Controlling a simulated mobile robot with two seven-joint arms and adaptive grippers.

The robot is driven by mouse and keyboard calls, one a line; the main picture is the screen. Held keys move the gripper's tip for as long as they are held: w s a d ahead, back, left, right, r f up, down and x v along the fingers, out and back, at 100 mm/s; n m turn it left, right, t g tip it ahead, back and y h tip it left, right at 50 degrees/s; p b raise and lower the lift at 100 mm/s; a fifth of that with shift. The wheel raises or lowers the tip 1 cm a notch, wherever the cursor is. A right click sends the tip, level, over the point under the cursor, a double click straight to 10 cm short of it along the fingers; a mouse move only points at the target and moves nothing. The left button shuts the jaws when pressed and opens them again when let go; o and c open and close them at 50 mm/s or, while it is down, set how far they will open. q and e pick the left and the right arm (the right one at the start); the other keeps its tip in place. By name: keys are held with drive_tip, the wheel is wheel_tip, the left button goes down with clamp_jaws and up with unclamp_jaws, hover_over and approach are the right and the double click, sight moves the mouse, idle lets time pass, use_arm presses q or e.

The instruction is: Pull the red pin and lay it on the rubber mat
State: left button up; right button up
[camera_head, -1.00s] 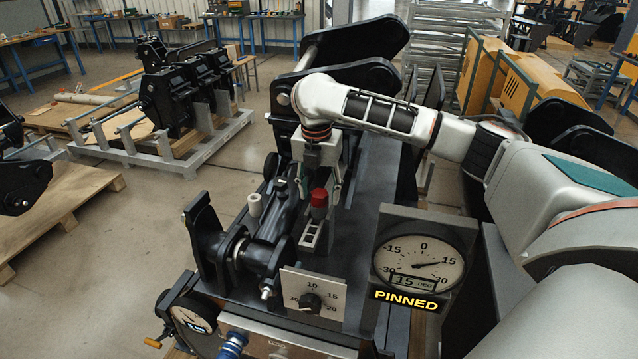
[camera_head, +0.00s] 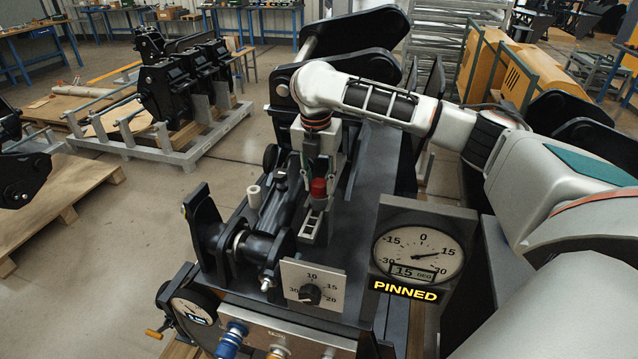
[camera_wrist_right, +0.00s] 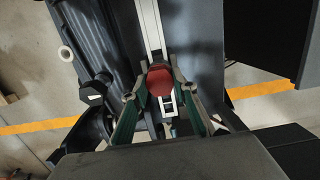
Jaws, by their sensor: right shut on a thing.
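The red pin (camera_head: 318,188) shows its red cap above a pale slotted bracket on the dark coupler body. In the right wrist view the red cap (camera_wrist_right: 160,81) is between the two fingers. My right gripper (camera_head: 311,174) reaches down from above and is shut on the pin; the fingertips (camera_wrist_right: 157,92) flank it in the wrist view. The pin stands about upright at the bracket, and its lower part is hidden. I cannot make out the rubber mat in these views. My left gripper is not in view.
A gauge (camera_head: 420,253) reads 15 DEG above a lit "PINNED" sign (camera_head: 405,291). A dial plate (camera_head: 313,289) stands in front of the pin.

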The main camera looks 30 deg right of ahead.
drive_tip(key=shift+r, duration=3.1)
drive_tip(key=shift+r, duration=0.2)
drive_tip(key=shift+r, duration=1.9)
